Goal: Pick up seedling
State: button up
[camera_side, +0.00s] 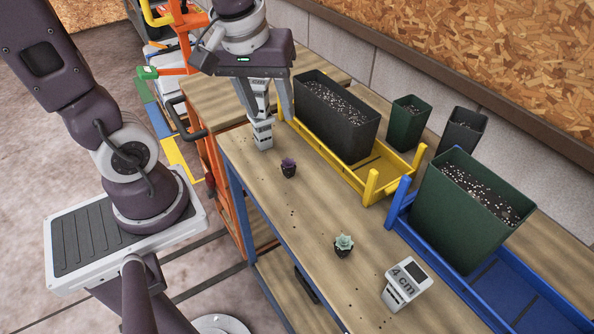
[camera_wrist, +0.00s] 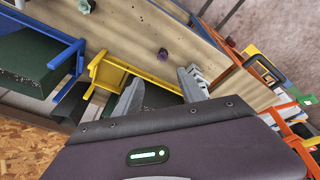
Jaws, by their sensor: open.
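Two small seedlings in dark soil plugs stand apart on the wooden bench. The purple seedling (camera_side: 289,168) is the nearer one to my gripper, and it also shows in the wrist view (camera_wrist: 163,53). The pale green seedling (camera_side: 344,245) stands farther toward the front of the side view, and it shows at the top edge of the wrist view (camera_wrist: 86,6). My gripper (camera_side: 275,131) is open and empty, above the bench and behind the purple seedling. Its two spread fingers also show in the wrist view (camera_wrist: 162,82), with nothing between them touching.
A black soil planter (camera_side: 338,118) stands in a yellow tray (camera_side: 372,187) close to my gripper's right. A green soil planter (camera_side: 465,215) stands in a blue tray (camera_side: 510,293). Two smaller pots stand behind. A grey "4 cm" block (camera_side: 406,284) is at the front.

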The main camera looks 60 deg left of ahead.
aim_at(290, 163)
jog(key=w+a+f+n+g, duration=0.1)
jog(key=w+f+n, duration=0.1)
jog(key=f+n, duration=0.1)
jog(key=w+a+f+n+g, duration=0.1)
jog(key=f+n, duration=0.2)
jog(key=f, duration=0.2)
jog(key=w+f+n+g+h, duration=0.1)
jog(key=w+f+n, duration=0.1)
jog(key=f+n, duration=0.2)
jog(key=shift+w+a, duration=0.35)
jog(key=shift+a, duration=0.05)
jog(key=f, duration=0.7)
jog(key=shift+s+d+f, duration=0.1)
jog(key=shift+s+f, duration=0.1)
grip_shut()
